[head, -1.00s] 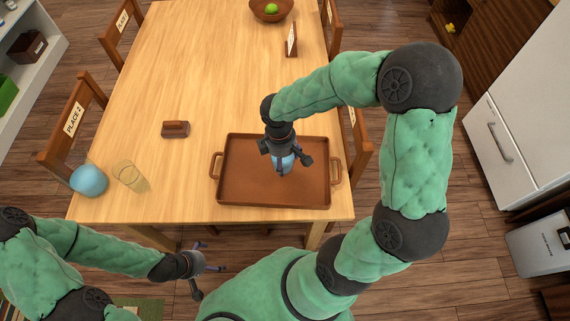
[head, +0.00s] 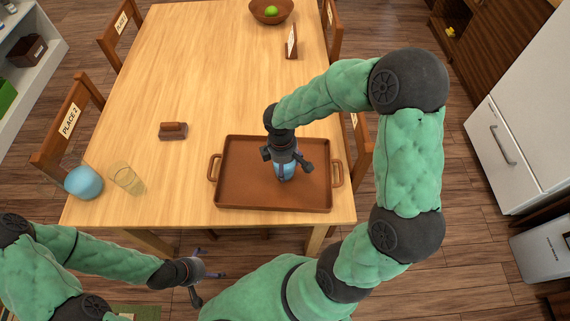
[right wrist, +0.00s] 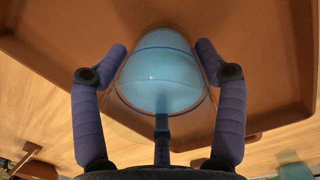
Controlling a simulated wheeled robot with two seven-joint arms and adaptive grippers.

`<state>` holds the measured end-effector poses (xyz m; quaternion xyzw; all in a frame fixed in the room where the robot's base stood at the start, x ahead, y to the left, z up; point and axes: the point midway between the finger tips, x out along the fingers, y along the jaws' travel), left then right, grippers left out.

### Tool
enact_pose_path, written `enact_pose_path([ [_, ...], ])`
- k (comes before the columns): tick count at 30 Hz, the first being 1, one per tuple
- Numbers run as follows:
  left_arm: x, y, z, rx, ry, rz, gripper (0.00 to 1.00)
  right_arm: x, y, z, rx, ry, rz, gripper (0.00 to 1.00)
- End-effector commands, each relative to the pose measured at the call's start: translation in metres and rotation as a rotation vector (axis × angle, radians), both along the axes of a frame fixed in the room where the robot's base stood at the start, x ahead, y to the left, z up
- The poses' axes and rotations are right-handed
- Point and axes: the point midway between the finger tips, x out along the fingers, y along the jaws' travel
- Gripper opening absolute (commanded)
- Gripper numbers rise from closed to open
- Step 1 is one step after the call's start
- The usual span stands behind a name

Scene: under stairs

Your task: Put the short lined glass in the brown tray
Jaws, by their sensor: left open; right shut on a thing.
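The short lined glass (head: 284,173) is light blue and lies between the fingers of my right gripper (head: 286,168), which is shut on it. In the right wrist view the blue glass (right wrist: 160,75) shows thin darker lines around it. The brown tray (head: 235,190) is rectangular with two side handles, at the table's front. The glass is over the tray's middle; whether it touches the tray floor I cannot tell. My left gripper (head: 207,274) is open and empty, in front of the table's edge.
A tall clear glass (head: 127,178) and a blue ball-like object (head: 84,182) stand at the table's front left. A brown block with a handle (head: 173,131) lies left of the tray. A bowl with a green fruit (head: 270,12) is at the far end. The tray is otherwise empty.

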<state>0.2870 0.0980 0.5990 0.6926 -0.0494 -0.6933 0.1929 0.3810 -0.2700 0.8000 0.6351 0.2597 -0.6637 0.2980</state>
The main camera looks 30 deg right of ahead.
Motion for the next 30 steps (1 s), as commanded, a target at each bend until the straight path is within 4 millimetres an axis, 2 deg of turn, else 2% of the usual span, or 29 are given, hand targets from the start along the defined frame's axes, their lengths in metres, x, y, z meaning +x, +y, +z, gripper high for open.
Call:
enact_pose_path([
  [1,0.000,0.000,-0.001,0.000,0.000,0.000,1.00,0.000,0.000,-0.001,0.000,0.000,0.000,0.81],
  [3,0.000,0.000,0.000,0.000,0.000,0.000,1.00,0.000,0.000,0.000,0.000,0.000,0.000,0.97],
  [17,0.000,0.000,0.004,0.000,0.000,0.000,1.00,0.000,0.000,0.005,0.000,0.000,0.000,0.97],
  [20,0.000,0.000,0.011,0.000,0.000,0.000,1.00,0.001,0.001,0.019,-0.001,-0.002,0.000,0.97],
  [30,0.000,0.000,0.042,0.000,0.000,0.000,1.00,0.002,0.005,0.087,-0.001,-0.002,0.000,0.97],
])
